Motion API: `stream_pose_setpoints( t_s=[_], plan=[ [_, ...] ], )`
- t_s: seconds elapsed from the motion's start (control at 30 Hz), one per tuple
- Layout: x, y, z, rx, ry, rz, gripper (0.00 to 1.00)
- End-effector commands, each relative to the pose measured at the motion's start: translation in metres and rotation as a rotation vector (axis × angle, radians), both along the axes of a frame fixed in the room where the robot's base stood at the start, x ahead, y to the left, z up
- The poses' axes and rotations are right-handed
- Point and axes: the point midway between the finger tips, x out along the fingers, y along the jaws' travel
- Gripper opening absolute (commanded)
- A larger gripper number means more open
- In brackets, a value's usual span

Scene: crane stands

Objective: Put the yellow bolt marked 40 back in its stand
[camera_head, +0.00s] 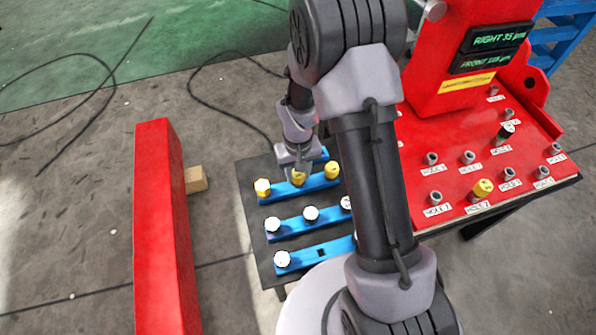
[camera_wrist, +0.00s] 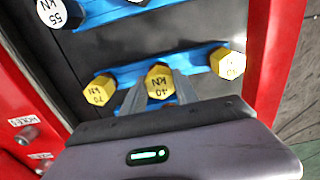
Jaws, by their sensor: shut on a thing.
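A yellow hex-headed bolt marked 40 kN (camera_wrist: 160,80) is between the two fingers of my gripper (camera_wrist: 158,95), which is shut on it.
Two more blue stands (camera_head: 300,221) hold white-topped bolts (camera_head: 311,213); the front one has an empty square slot (camera_head: 320,251). The red panel (camera_head: 450,170) at right has labelled holes, with a yellow bolt (camera_head: 483,187) and a dark bolt (camera_head: 506,131). A red beam (camera_head: 163,230) stands at left.

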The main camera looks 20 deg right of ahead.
Motion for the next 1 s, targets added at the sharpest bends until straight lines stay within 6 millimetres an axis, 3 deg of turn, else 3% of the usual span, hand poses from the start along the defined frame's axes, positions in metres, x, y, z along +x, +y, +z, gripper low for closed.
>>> stream_pose_setpoints(
  t_s=[0.37, 0.4, 0.5, 1.0],
  plan=[
    [0.0, 0.0, -0.017, 0.0, 0.0, 0.0, 0.0],
    [0.0, 0.0, -0.015, 0.0, 0.0, 0.0, 0.41],
    [0.0, 0.0, -0.015, 0.0, 0.0, 0.0, 0.61],
    [0.0, 0.0, -0.012, 0.0, 0.0, 0.0, 0.61]
  ],
)
